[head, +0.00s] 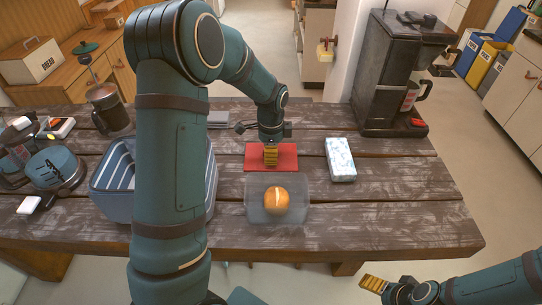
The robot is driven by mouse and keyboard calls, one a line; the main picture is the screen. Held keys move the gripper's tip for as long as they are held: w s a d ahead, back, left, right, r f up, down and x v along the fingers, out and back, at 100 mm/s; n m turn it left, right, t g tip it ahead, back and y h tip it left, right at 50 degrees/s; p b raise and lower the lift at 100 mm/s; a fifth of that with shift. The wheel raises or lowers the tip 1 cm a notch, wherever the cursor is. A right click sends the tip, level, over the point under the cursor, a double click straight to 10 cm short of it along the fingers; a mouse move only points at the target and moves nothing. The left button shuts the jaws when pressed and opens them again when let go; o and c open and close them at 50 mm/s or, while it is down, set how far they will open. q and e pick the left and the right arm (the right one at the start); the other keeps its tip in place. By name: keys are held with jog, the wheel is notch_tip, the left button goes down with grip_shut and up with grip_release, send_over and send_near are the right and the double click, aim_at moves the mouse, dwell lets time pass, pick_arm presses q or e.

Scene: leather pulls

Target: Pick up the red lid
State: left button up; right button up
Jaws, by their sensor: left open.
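The red lid (288,165) is a flat red rectangle lying on the dark plank table, just behind a clear container. My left gripper (271,156) points down over the middle of the lid, its yellow fingers covering part of it. It is open, with nothing seen between the fingers; I cannot tell whether they touch the lid. My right gripper (374,283) is off the table's front edge at the lower right, well apart from the lid. I cannot tell whether its fingers are parted.
The clear container (253,212) holds a round bread roll (277,201). A blue basket (112,207) stands left, partly behind my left arm. A white patterned box (340,159) lies right of the lid. A black coffee machine (378,75) stands at the back right. The table's right front is clear.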

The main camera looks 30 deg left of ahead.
pick_arm(q)
jog(key=shift+o, duration=0.2)
grip_shut()
